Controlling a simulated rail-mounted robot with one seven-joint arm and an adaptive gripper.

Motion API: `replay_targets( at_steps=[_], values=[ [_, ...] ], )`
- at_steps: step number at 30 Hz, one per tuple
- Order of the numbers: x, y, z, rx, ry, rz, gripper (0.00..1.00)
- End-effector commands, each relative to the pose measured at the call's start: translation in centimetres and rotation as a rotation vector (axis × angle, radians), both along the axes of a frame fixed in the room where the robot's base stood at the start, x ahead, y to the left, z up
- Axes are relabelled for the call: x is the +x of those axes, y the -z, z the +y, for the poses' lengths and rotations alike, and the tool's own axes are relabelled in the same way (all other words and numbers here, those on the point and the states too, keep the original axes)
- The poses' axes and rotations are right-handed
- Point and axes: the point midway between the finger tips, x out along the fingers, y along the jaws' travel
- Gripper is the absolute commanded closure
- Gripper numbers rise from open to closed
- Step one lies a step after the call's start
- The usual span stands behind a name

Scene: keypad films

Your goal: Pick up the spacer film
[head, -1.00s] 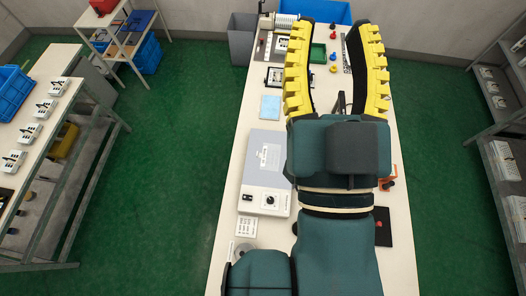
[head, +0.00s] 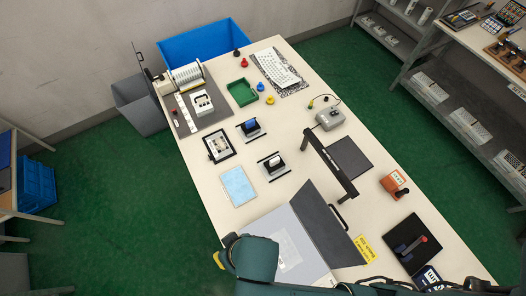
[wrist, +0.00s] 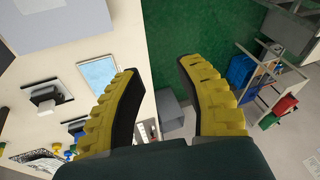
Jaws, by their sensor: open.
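I cannot tell for certain which sheet is the spacer film. A pale, faintly printed sheet (head: 290,246) lies on the light grey bed of an open press-like device (head: 334,222) at the lower middle of the head view, partly hidden by my arm. A light blue sheet (head: 238,186) lies flat on the table beyond it, and also shows in the wrist view (wrist: 98,72). My gripper (wrist: 157,66) is open and empty, with yellow-backed fingers spread over the table's edge and green floor. In the head view, most of it is hidden or out of frame.
Small fixtures (head: 250,129), a framed board (head: 219,145) and a green tray (head: 242,93) stand farther along the table (head: 205,185). A black arch (head: 330,165) rises near the device. An orange block (head: 393,183) and dark pad (head: 408,240) are at right. A blue bin (head: 205,45) stands behind.

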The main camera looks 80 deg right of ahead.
Motion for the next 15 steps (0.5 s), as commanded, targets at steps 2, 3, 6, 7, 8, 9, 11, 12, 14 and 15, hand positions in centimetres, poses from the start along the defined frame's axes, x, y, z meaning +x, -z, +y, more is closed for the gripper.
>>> replay_targets(
  at_steps=[2, 3, 6, 7, 8, 9, 11, 12, 14, 15],
  values=[
    [-5.7, 5.3, 0.0, 0.023, 0.078, 0.192, 0.63],
    [-7.9, 6.6, 0.0, 0.029, 0.112, 0.261, 0.63],
    [-11.1, 8.2, 0.0, 0.033, 0.164, 0.364, 0.63],
    [-11.5, 8.4, 0.0, 0.033, 0.171, 0.378, 0.63],
    [-11.8, 8.4, 0.0, 0.034, 0.176, 0.386, 0.63],
    [-11.9, 8.4, 0.0, 0.034, 0.179, 0.389, 0.63],
    [-11.9, 8.4, 0.0, 0.034, 0.179, 0.388, 0.63],
    [-11.8, 8.4, 0.0, 0.034, 0.179, 0.388, 0.63],
    [-11.8, 8.6, 0.0, 0.034, 0.177, 0.389, 0.63],
    [-11.8, 9.0, 0.0, 0.034, 0.177, 0.389, 0.63]
  ],
)
